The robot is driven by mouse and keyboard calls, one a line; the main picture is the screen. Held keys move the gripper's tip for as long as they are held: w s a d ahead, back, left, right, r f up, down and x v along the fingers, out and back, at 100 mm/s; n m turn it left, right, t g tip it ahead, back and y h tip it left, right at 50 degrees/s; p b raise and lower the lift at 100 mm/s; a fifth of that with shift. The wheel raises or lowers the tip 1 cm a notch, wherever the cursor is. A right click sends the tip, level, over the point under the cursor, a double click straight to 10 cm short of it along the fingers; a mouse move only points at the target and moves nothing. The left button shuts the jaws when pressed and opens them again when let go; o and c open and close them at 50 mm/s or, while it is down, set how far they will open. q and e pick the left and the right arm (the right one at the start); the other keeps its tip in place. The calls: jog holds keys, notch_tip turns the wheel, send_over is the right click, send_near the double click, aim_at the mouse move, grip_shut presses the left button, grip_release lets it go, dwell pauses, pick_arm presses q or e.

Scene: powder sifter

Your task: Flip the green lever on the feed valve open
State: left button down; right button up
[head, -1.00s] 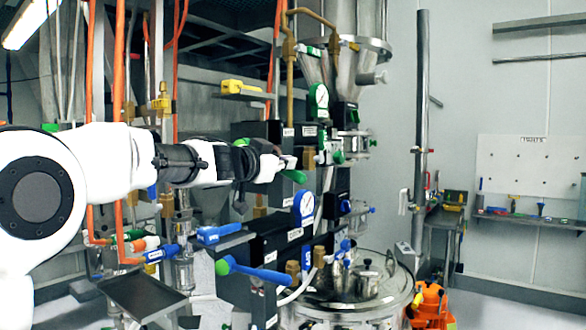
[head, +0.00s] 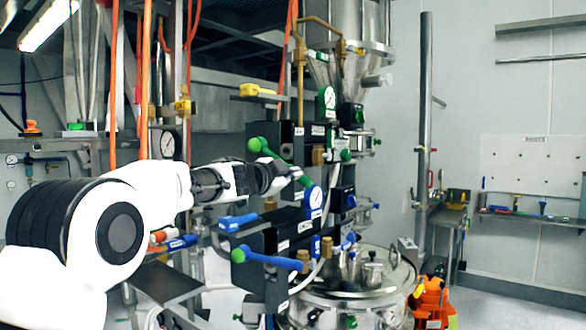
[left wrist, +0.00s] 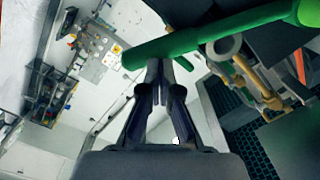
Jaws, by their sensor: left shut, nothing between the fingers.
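The green lever (head: 268,152) is on the dark upper valve block in the head view. It slants down to the right from a round green knob, and its lower tip shows just beyond my left gripper (head: 285,180). The gripper hides the lever's middle. In the left wrist view the green lever (left wrist: 205,36) crosses just past the fingertips of my left gripper (left wrist: 156,68). The fingers are shut with nothing between them. They are very close to the bar; I cannot tell whether they touch it. My right gripper is out of view.
A blue lever (head: 270,260) sticks out below, and a blue-handled valve (head: 238,222) is between. A green-rimmed gauge (head: 326,100) and a blue-rimmed gauge (head: 313,200) are close by on the right. Hoses hang at the left.

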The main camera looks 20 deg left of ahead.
pick_arm(q)
jog(key=shift+w+a+f+m+b, duration=0.2)
jog(key=shift+a+f+m+b, duration=0.25)
jog(key=shift+f, duration=0.2)
jog(key=shift+w+a+f+m+b, duration=0.15)
jog(key=shift+a+f+m+b, duration=0.25)
jog(key=shift+f+m, duration=0.2)
jog(key=shift+w+a+f+m+b, duration=0.2)
jog(key=shift+a+f+m+b, duration=0.25)
jog(key=shift+f, duration=0.2)
